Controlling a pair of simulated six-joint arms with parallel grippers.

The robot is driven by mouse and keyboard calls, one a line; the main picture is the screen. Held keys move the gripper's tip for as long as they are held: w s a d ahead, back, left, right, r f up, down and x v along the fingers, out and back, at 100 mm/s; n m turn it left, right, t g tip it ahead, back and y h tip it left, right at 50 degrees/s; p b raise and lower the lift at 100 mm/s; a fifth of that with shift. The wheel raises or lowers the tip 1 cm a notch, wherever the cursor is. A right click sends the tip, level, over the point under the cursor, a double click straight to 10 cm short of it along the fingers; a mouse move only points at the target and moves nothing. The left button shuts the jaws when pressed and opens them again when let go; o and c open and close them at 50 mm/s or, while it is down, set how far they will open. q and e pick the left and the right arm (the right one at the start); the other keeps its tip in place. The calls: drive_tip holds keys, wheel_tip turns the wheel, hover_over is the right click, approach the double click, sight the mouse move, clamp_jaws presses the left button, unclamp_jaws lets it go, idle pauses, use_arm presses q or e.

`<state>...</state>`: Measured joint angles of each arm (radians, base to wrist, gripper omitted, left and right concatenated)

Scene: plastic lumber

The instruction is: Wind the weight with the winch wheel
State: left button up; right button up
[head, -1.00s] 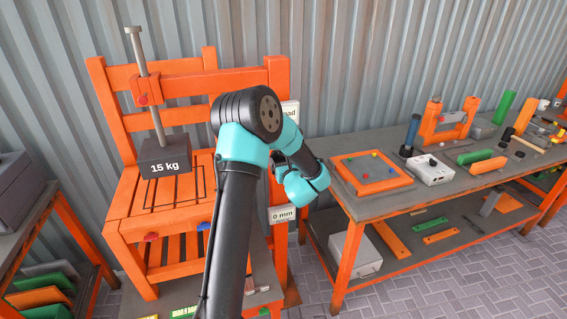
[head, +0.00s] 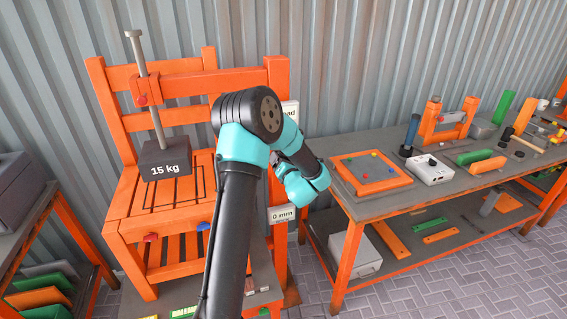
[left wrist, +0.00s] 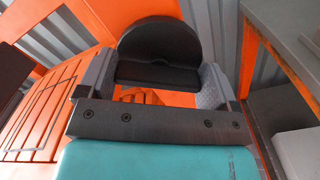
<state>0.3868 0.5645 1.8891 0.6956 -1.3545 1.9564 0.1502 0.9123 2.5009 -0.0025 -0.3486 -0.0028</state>
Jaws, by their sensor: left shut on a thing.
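The dark weight (head: 165,157) marked "15 kg" is on a grey rod (head: 146,85) that passes through the orange chair-like frame (head: 205,84). It appears to be above the slatted orange seat. In the head view my left arm stands in front of the frame and its gripper is hidden behind the wrist. In the left wrist view, my left gripper (left wrist: 157,76) has its grey fingers on both sides of a black rounded part (left wrist: 158,45), seemingly the winch wheel, and is shut on it. My right gripper is not in view.
A "0 mm" sign (head: 282,214) is on the frame's front right post; another label is partly hidden by my arm. A workbench (head: 335,200) with an orange board (head: 371,172) and a white box (head: 431,171) stands to the right. A grey bench stands at far left.

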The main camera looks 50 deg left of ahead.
use_arm(q)
drive_tip(key=m, duration=0.6)
drive_tip(key=shift+f, duration=0.15)
drive_tip(key=m, duration=0.6)
drive_tip(key=shift+f+m, duration=0.1)
drive_tip(key=shift+m, duration=0.3)
drive_tip(key=m, duration=0.6)
drive_tip(key=shift+f, duration=0.15)
drive_tip(key=m, duration=0.7)
drive_tip(key=shift+s+m, duration=0.1)
drive_tip(key=shift+m, duration=0.2)
drive_tip(key=m, duration=0.6)
drive_tip(key=shift+s, duration=0.1)
drive_tip(key=m, duration=0.6)
drive_tip(key=shift+s+a+m, duration=0.1)
drive_tip(key=shift+m, duration=0.3)
drive_tip(key=m, duration=1.3)
drive_tip(key=shift+r, duration=0.25)
